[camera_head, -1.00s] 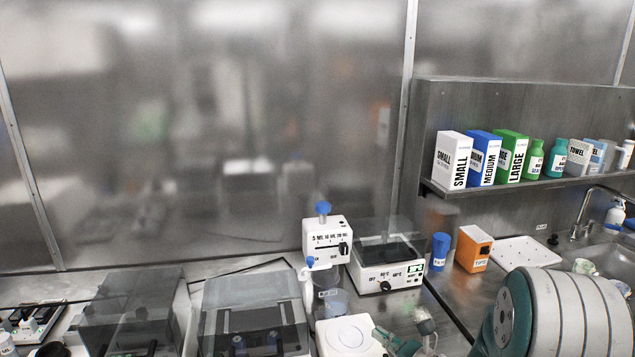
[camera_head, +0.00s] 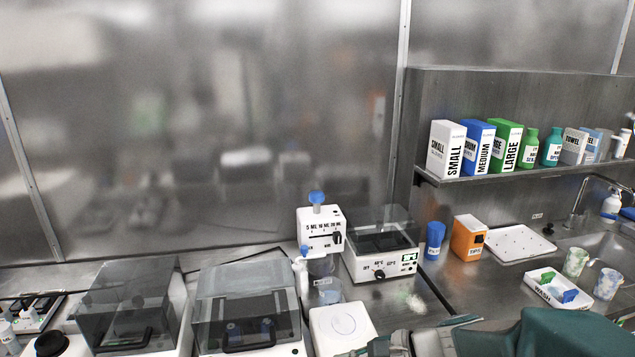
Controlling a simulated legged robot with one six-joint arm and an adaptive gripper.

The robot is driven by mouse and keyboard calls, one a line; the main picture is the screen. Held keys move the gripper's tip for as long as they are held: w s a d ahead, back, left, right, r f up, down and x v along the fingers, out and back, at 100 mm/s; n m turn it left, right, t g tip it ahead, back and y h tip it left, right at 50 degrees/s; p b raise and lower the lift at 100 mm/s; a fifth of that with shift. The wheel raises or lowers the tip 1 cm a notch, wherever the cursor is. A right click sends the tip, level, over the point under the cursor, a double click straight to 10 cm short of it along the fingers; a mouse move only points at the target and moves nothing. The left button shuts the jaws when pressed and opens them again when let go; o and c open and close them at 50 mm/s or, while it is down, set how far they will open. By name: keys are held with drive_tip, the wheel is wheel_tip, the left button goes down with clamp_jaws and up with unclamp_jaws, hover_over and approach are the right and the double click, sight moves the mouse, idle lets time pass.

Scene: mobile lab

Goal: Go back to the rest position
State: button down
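My arm reaches in from the lower right, with a teal link (camera_head: 540,335) at the bottom edge. The part near the bottom middle, in front of the white square device (camera_head: 343,328), is cut off by the frame. My gripper's fingertips cannot be made out, so I cannot tell whether it is open, shut or holding anything.
Two clear-lidded machines (camera_head: 247,300) stand at the lower left. A dispenser (camera_head: 321,232) and a heater (camera_head: 381,262) stand in the middle. An orange box (camera_head: 467,238), a white tray (camera_head: 517,244), a wash tray (camera_head: 541,290) and a sink lie right. Boxes and bottles line a shelf (camera_head: 530,171).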

drive_tip(key=s+d+r+n+g+h, duration=0.1)
drive_tip(key=s+d+n+h, duration=0.1)
drive_tip(key=s+n+h, duration=0.5)
drive_tip(key=s+d+r+n+t+h, duration=0.3)
drive_tip(key=s+d+r+n+h, duration=0.1)
drive_tip(key=d, duration=0.4)
drive_tip(key=shift+s+r+n+t+h, duration=0.4)
drive_tip(key=shift+s+n+h, duration=0.2)
drive_tip(key=shift+n, duration=0.5)
